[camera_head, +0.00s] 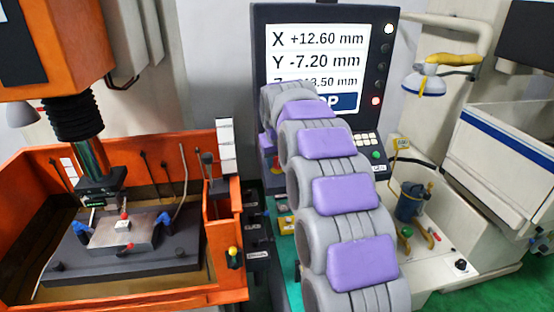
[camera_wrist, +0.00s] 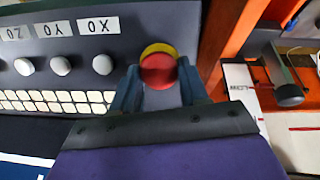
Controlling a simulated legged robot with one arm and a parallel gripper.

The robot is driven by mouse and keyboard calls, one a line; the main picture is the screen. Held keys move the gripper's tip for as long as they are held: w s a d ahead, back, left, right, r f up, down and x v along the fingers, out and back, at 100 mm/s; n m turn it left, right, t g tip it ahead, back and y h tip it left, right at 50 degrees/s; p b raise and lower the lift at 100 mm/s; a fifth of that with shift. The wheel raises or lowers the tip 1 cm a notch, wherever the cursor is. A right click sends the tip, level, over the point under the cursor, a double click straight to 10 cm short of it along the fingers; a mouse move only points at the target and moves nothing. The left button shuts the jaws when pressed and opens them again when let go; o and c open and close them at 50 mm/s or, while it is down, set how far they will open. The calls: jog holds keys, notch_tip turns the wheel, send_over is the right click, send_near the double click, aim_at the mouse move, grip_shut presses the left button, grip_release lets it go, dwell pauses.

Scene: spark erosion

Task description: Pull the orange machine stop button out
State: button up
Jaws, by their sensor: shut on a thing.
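In the wrist view, a round red stop button (camera_wrist: 158,73) with a yellow collar (camera_wrist: 158,49) behind it sits on a dark control panel (camera_wrist: 150,17). My gripper (camera_wrist: 158,69) has one blue-grey finger on each side of the button and is shut on it. The button's lower part is close to the gripper's dark palm. I cannot tell from this angle how far the button stands out. In the head view my grey and purple arm reaches toward the display console (camera_head: 260,60) and hides my gripper and the button.
White knobs (camera_wrist: 102,64) labelled X0, Y0 and Z0 and rows of pale keys (camera_wrist: 60,98) lie left of the button in the wrist view. An orange machine frame (camera_wrist: 222,35) stands close on the right. The orange tank (camera_head: 150,298) is left of my arm in the head view.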

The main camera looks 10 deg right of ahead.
grip_shut()
jog(key=shift+s+r, duration=0.25)
jog(key=shift+r, duration=0.25)
jog(key=shift+o, duration=2.2)
grip_release()
jog(key=o, duration=0.3)
jog(key=shift+s+r, duration=0.15)
jog(key=shift+s, duration=0.1)
jog(key=shift+o, duration=0.7)
jog(key=shift+w+a+f, duration=0.1)
jog(key=shift+w+f, duration=0.1)
jog(key=v, duration=1.7)
jog(key=shift+a+r, duration=0.1)
jog(key=shift+r, duration=0.05)
